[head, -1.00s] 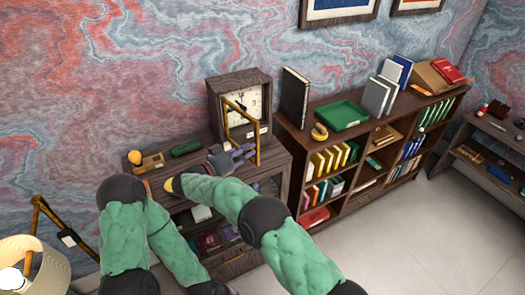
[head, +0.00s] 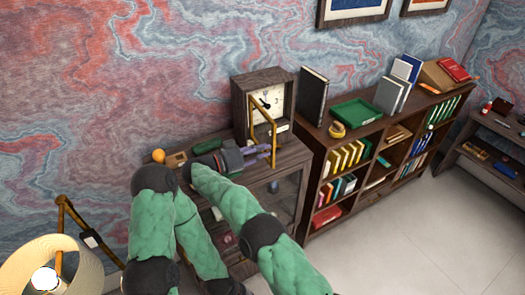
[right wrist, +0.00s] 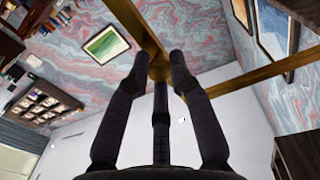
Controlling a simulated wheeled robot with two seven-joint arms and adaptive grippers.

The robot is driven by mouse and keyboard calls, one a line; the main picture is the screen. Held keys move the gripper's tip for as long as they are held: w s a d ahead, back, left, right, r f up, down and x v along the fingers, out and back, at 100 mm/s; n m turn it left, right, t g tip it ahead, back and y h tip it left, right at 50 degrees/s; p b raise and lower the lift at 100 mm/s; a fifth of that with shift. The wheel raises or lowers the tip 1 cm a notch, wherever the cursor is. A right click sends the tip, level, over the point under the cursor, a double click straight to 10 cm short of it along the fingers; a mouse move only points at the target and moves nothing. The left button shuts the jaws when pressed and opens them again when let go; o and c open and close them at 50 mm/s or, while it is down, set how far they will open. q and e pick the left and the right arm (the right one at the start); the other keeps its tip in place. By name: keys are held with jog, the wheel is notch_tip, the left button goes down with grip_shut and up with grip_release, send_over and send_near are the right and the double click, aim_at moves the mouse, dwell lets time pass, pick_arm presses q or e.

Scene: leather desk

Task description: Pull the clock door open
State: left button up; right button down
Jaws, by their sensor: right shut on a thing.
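The clock (head: 264,78) has a dark wooden case and a pale face, and stands on a cabinet against the wall. Its door, a thin brass frame (head: 274,145), is swung partly out from the face. My right gripper (head: 267,150) is at the door's free edge, fingers pointing right. In the right wrist view its dark fingers (right wrist: 160,66) are closed on a brass bar (right wrist: 133,20) of the door. My left arm shows at lower left, but its gripper is outside the view.
The cabinet top (head: 293,152) also holds an orange ball (head: 158,156) and a small wooden item (head: 177,159). A black book (head: 313,95) stands right of the clock on a bookcase (head: 343,135). A lamp (head: 55,268) is at lower left. The floor at right is clear.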

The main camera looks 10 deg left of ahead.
jog(key=shift+w+r, duration=0.1)
jog(key=shift+r, duration=0.45)
jog(key=c, duration=1.1)
grip_release()
jog(key=shift+f, duration=0.25)
notch_tip(320, 180, up, 10)
